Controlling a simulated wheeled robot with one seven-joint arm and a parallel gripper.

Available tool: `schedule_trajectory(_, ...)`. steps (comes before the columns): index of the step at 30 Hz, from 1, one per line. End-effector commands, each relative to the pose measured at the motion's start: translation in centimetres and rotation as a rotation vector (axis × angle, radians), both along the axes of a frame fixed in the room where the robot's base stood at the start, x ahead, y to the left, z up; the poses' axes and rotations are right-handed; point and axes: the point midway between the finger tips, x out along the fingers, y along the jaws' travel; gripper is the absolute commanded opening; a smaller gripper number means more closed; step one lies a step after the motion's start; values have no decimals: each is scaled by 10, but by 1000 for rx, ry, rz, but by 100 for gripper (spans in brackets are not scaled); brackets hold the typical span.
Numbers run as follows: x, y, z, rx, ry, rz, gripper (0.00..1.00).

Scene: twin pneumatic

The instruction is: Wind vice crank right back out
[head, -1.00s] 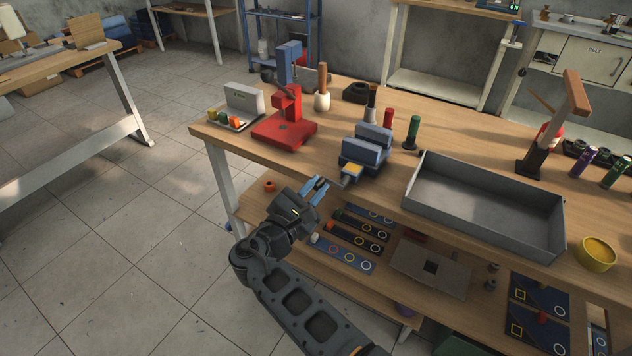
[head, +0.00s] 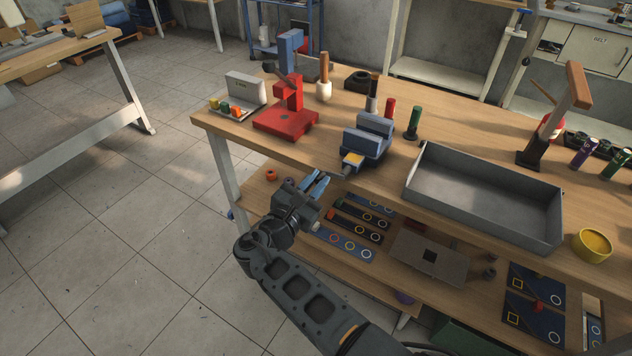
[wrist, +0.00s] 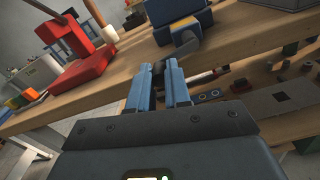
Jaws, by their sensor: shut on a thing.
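The blue-grey vice (head: 368,142) stands on the bench near its front edge, with a yellow patch on its front. Its grey crank (head: 330,175) sticks out in front of the bench edge. In the wrist view the vice (wrist: 179,12) is at top centre, and the crank (wrist: 189,46) runs down from it toward my fingers. My gripper (head: 318,184) is in front of and below the vice, with blue fingers. In the wrist view my gripper (wrist: 161,82) is shut on the dark crank handle end (wrist: 158,69), which the fingers partly hide.
A red press (head: 287,118) stands left of the vice, and a grey tray (head: 485,195) right of it. Red and green-handled tools stand close beside the vice. The lower shelf under my gripper holds dark marked strips (head: 355,232) and a grey plate. Floor at left is clear.

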Motion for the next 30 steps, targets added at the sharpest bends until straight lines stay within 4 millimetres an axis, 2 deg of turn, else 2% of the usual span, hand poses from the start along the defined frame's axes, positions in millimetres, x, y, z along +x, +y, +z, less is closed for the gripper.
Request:
schedule_trajectory(2, -1, 1, -1, 1, 2, 3, 0)
schedule_trajectory(3, -1, 1, -1, 1, 2, 3, 21)
schedule_trajectory(10, 0, 0, -1, 0, 1, 1, 43)
schedule_trajectory(20, -5, 4, -1, 1, 0, 2, 43)
schedule_trajectory(30, -50, 31, -1, 1, 2, 4, 43)
